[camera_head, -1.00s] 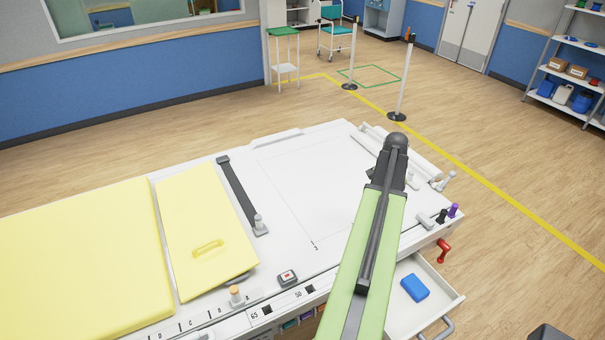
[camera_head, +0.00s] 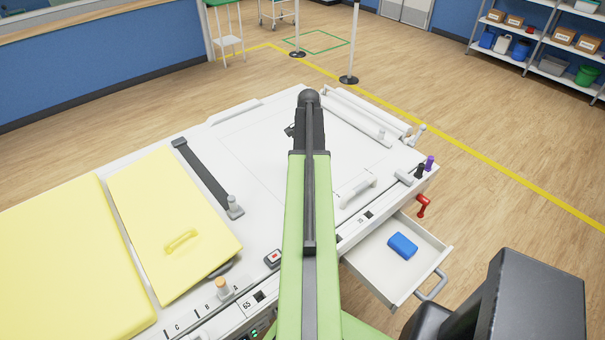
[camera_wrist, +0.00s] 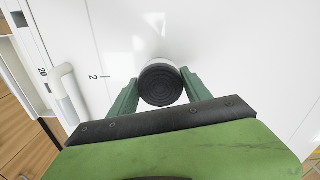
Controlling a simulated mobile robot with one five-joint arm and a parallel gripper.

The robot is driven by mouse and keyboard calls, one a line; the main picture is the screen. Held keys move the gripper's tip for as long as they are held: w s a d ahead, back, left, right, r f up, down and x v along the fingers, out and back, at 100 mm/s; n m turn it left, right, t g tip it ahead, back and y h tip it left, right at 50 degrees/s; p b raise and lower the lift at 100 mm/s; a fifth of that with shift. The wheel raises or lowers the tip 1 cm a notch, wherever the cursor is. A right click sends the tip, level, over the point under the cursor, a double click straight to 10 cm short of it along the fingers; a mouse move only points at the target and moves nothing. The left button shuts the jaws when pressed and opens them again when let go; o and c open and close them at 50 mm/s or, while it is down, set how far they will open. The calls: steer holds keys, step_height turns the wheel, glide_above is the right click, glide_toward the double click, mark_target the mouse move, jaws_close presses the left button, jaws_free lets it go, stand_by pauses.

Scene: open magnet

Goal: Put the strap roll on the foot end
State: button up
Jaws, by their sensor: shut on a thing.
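A dark round roll with concentric rings, which I take to be the strap roll (camera_wrist: 161,86), sits between the two green fingers of my gripper (camera_wrist: 160,78) in the wrist view. The fingers are shut on its sides, over a white surface. I cannot tell whether the roll touches that surface. In the head view my arm hides the fingers and the roll. The white table top (camera_head: 245,140) lies under my gripper, with thin outlined areas. The foot end seems to be the white part away from the yellow pads, but I see no clear label for it.
Yellow pads (camera_head: 60,265) cover the table's left part. A dark strap bar (camera_head: 205,175) lies across the top. A white handle (camera_head: 357,187) stands near the front edge. An open drawer (camera_head: 375,268) holds a blue block (camera_head: 402,245). White rollers (camera_head: 365,115) line the far right edge.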

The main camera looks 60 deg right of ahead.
steer(key=shift+w+a+f, duration=0.1)
steer(key=shift+w+f, duration=0.3)
steer(key=shift+w, duration=0.3)
steer(key=shift+s+f+b, duration=0.1)
steer(key=shift+f+b, duration=2.05)
steer(key=shift+b, duration=0.1)
steer(key=o, duration=1.4)
steer(key=shift+c, duration=0.2)
steer(key=shift+r, duration=0.15)
step_height(320, 180, up, 12)
steer(key=p, duration=1.2)
steer(key=shift+r+p, duration=0.2)
steer(key=shift+p, duration=0.15)
steer(key=shift+f, duration=0.1)
